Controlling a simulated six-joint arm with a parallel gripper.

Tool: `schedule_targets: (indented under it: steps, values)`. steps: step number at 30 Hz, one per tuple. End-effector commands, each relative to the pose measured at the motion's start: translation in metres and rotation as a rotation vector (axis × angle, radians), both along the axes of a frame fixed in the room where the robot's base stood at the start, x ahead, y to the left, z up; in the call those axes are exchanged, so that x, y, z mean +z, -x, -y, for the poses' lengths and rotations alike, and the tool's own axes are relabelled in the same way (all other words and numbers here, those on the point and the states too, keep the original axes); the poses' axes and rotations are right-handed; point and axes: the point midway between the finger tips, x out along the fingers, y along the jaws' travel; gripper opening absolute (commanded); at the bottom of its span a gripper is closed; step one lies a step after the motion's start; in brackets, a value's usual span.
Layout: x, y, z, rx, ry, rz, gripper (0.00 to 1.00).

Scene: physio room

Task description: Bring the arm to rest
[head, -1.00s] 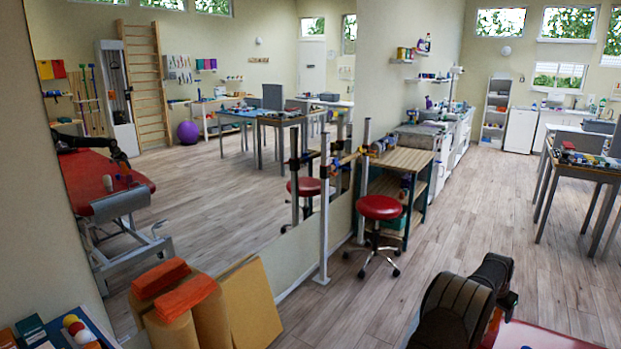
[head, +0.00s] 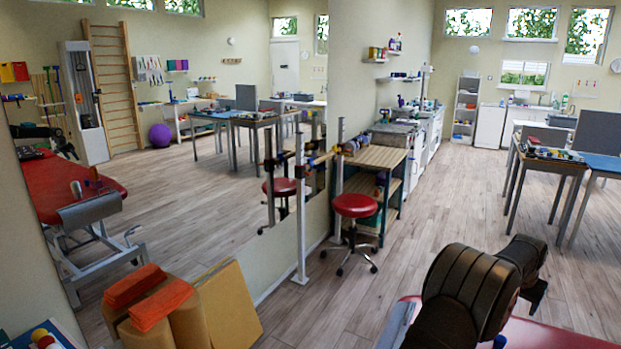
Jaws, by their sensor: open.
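My arm rises from the bottom right of the head view, its thick dark links bent over. My gripper (head: 537,294) shows only as a small dark part at the far end, mostly hidden behind those links. It is open, and I see nothing held in it. The red couch top (head: 565,336) lies below the arm. A large mirror on the left shows the red couch again, with a dark arm over its far end and small objects on it.
A red stool (head: 356,206) and wooden shelf table (head: 374,158) stand by a white post (head: 300,215). A work table (head: 545,160) is at the right. The wooden floor between is clear.

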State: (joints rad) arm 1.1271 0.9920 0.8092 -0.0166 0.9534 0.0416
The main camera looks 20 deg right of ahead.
Motion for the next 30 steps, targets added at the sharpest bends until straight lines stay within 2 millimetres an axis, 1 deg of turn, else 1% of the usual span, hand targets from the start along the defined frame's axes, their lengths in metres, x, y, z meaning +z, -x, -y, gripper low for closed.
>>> schedule_targets:
  steps: [1, 12, 28, 29, 30]
  values:
    - [-0.004, 0.011, 0.006, 0.002, -0.002, -0.001, 0.67]
    - [-0.026, 0.074, 0.037, 0.055, -0.007, -0.003, 0.67]
    - [-0.056, 0.17, 0.07, 0.124, 0.002, 0.002, 0.67]
    - [-0.058, 0.176, 0.071, 0.127, 0.003, 0.004, 0.67]
    - [-0.061, 0.176, 0.073, 0.134, 0.003, 0.003, 0.67]
